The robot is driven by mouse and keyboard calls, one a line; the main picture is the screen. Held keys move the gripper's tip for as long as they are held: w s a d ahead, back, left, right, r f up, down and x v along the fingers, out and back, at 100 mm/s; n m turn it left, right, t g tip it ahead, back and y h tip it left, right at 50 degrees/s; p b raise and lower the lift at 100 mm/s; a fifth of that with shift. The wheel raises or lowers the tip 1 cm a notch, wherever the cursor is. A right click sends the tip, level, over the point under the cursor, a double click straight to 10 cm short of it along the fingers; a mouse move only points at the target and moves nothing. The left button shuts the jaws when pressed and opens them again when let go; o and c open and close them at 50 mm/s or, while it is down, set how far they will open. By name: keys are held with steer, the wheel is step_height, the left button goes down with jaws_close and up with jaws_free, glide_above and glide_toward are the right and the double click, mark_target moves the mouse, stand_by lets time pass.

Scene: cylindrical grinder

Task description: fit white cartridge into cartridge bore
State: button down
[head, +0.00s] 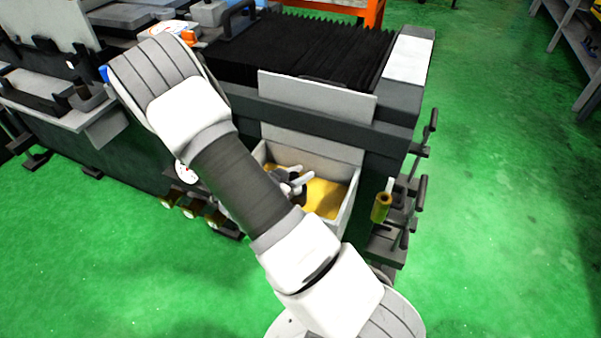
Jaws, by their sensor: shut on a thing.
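My arm (240,185) crosses the picture from the lower right to the upper left and hides what lies behind it. Small grey and white pieces (303,181) show at the arm's right edge, over the open bin. I cannot tell whether they belong to my gripper, to the white cartridge or to the machine.
The grey grinder (392,98) fills the upper middle, with black bellows (318,44) on top. An open pale bin (349,205) with yellow contents sits at its front. Dark levers (421,188) stick out at its right end. Green floor (490,200) is clear on the right.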

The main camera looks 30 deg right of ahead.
steer(key=shift+f+b, duration=0.4)
steer(key=shift+f, duration=0.15)
steer(key=shift+r, duration=0.15)
steer(key=shift+r+p, duration=1.95)
steer(key=shift+r, duration=0.15)
stand_by(0.6)
steer(key=shift+f+b, duration=1.55)
steer(key=shift+f, duration=0.75)
steer(key=shift+c, duration=2.4)
jaws_free()
steer(key=p+v, duration=0.4)
steer(key=v, duration=1.3)
steer(key=shift+a+r, duration=0.2)
steer(key=shift+r, duration=0.1)
